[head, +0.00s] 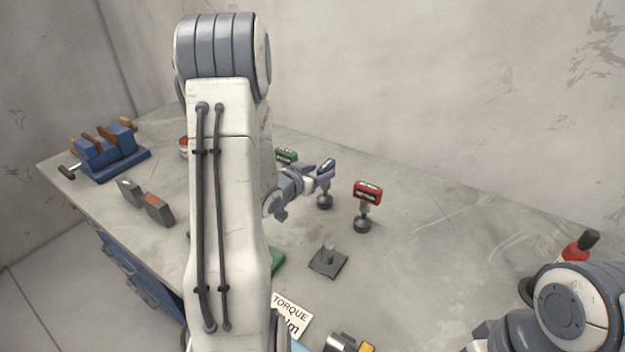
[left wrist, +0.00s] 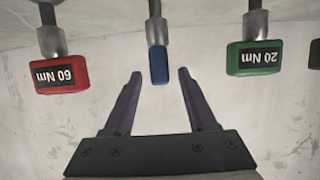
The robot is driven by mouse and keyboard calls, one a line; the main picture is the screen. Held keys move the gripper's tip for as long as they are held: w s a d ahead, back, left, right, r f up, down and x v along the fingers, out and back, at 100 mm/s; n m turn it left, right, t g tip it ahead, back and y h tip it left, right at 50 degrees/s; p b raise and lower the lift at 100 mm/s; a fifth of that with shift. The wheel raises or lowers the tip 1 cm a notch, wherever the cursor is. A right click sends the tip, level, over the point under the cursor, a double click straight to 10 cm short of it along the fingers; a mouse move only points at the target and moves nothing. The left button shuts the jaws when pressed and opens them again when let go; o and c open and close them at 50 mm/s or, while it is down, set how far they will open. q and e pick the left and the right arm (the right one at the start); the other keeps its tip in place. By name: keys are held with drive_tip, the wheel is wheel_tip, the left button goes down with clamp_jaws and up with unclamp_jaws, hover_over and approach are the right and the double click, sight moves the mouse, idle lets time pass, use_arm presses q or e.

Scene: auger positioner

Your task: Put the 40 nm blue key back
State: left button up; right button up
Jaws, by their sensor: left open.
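The blue key (left wrist: 159,66) stands upright, its handle seen edge-on in the left wrist view, which shows things upside down. Its label is not readable there. In the head view the blue key (head: 326,166) stands on a round dark foot between the green and red keys. My left gripper (head: 321,178) is open at the blue key. In the left wrist view the open fingers of the gripper (left wrist: 160,73) have the handle's end between their tips, with a gap on both sides. My right gripper is not in view; only my right arm shows at lower right.
The red 60 Nm key (head: 367,192) and green 20 Nm key (head: 287,156) stand close on either side. A square dark plate with a short post (head: 328,261) sits nearer. A TORQUE sign (head: 291,314) lies at the front. A blue rack (head: 112,158) stands far left.

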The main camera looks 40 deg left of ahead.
use_arm(q)
drive_tip(key=b+v, duration=0.2)
drive_tip(key=v, duration=0.2)
drive_tip(key=shift+f, duration=0.15)
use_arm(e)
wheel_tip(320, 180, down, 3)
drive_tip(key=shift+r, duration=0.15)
use_arm(q)
drive_tip(key=shift+s+r+b, duration=0.3)
drive_tip(key=shift+s+b, duration=0.2)
drive_tip(key=shift+b, duration=0.15)
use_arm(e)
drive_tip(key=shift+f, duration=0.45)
